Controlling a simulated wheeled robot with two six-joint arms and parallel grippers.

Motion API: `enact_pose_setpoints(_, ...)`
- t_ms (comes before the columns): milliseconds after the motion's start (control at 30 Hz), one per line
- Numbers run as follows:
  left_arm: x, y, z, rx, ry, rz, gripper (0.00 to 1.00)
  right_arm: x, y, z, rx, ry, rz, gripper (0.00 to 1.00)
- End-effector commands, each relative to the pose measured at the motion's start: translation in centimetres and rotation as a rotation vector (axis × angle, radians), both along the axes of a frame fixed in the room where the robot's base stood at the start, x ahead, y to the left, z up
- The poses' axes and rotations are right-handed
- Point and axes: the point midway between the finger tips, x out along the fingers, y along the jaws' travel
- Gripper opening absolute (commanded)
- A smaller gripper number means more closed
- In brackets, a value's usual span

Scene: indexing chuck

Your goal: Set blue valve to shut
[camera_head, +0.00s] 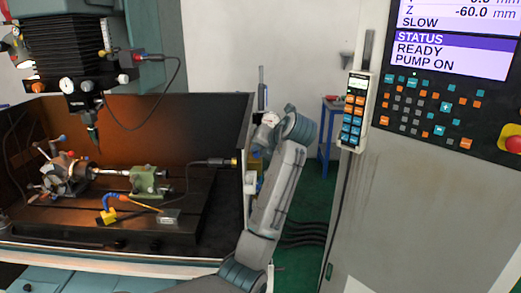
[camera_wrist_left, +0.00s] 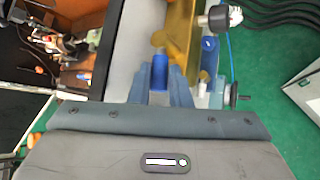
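In the left wrist view, a blue handle (camera_wrist_left: 160,72) stands between the two fingers of my left gripper (camera_wrist_left: 158,80). It is in front of a yellow brass-coloured body (camera_wrist_left: 180,35) on a pale panel. The fingers are apart, one on each side of the handle, and I cannot tell whether they touch it. A second, smaller blue part (camera_wrist_left: 210,43) lies to the right. In the head view, my left arm reaches up to fittings at the machine's right edge, and its fingertips and the blue handle are not clearly visible. My right gripper is not in view.
A white gauge (camera_head: 270,118) sits close to my left wrist. The machine tray with an indexing chuck (camera_head: 66,175) and green tailstock (camera_head: 148,181) is at left. A control cabinet (camera_head: 420,210) with a hanging pendant (camera_head: 353,110) stands at right. Green floor lies between.

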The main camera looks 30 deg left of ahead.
Motion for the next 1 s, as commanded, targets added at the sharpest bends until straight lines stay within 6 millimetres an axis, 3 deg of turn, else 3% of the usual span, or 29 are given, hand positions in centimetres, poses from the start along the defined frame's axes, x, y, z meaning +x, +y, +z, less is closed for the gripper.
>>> enact_pose_setpoints(167,0.0,0.0,0.0,0.0,-0.001,-0.001,0.0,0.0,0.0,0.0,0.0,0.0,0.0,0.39)
enact_pose_setpoints(467,-0.5,0.5,-0.3,0.0,-0.003,-0.111,0.0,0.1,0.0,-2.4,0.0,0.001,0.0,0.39)
enact_pose_setpoints(800,-0.5,0.5,0.0,0.0,-0.001,-0.131,0.0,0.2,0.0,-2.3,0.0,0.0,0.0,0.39)
enact_pose_setpoints(833,-0.5,0.5,0.0,0.0,-0.001,-0.131,0.23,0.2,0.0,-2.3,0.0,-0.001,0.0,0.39)
enact_pose_setpoints(1000,-0.5,0.5,0.0,0.0,0.0,-0.129,0.26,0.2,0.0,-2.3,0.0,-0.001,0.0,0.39)
